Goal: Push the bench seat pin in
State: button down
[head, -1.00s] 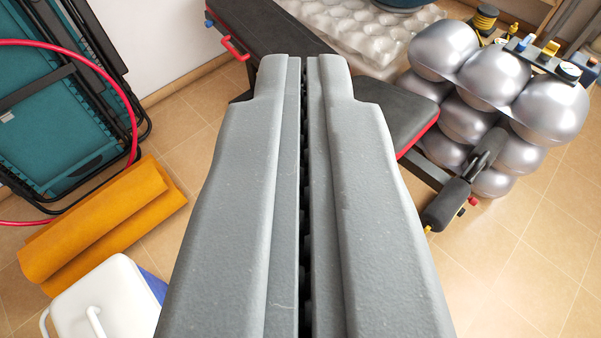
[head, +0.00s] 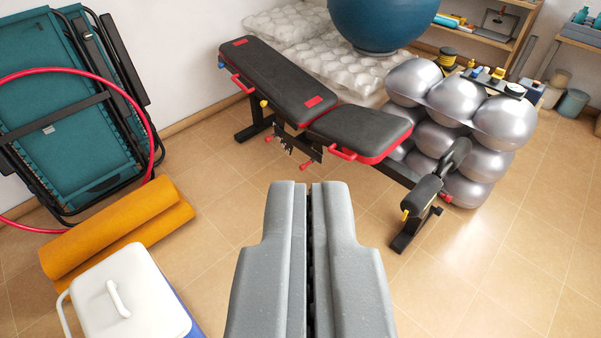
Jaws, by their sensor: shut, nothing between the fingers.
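A black weight bench with red trim stands across the middle of the head view. Its long back pad (head: 285,80) slopes to the left and its seat pad (head: 360,130) is to the right. Under the pads are a small yellow knob (head: 264,103), a red-tipped knob (head: 269,138) at the left and another red-tipped knob (head: 306,166) below the seat. I cannot tell which is the seat pin or how far any of them is in. My gripper (head: 309,186) is shut and empty, in front of the bench and apart from it.
At left are folded teal chairs (head: 60,120), a red hoop (head: 152,130), an orange rolled mat (head: 120,230) and a white-lidded cooler (head: 125,295). Silver balls (head: 470,160) stand at the bench's right, a blue ball (head: 385,22) behind. Tiled floor (head: 220,200) before the bench is open.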

aim_at(302, 167)
jog(key=z, duration=0.3)
jog(key=i, duration=2.2)
jog(key=u, duration=0.65)
